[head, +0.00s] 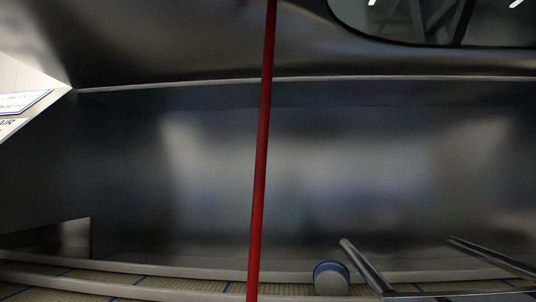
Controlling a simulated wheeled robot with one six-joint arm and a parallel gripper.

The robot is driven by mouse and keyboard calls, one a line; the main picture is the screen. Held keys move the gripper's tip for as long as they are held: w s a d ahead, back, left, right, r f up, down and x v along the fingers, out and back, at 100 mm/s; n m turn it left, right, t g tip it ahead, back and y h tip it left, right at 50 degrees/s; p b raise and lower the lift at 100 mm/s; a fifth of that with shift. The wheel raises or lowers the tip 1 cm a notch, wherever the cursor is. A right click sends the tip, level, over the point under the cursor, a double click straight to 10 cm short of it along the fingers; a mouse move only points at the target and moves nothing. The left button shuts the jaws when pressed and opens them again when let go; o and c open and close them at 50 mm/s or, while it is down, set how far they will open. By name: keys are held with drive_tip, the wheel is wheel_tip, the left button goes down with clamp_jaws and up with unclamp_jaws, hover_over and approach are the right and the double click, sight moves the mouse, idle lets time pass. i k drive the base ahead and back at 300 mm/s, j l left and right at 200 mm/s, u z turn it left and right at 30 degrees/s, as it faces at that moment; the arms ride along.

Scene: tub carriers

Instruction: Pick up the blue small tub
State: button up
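A small round thing with a blue side and a pale grey face (330,278) is low in the head view, right of the middle. It sits at the foot of the dark metal wall, by a pale ledge. It may be the blue small tub, but I cannot tell for sure at this size. No other blue tub shows. I cannot make out my gripper in the view.
A red pole (262,150) crosses the view from top to bottom. Chrome bars (364,266) stand close right of the round thing. A dark metal wall (390,170) fills the middle. A tiled strip (110,290) runs along the bottom left. A dark window (440,20) is at top right.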

sight(331, 277)
drive_tip(key=i+l, duration=0.85)
drive_tip(key=l, duration=0.25)
drive_tip(key=l+z, duration=0.05)
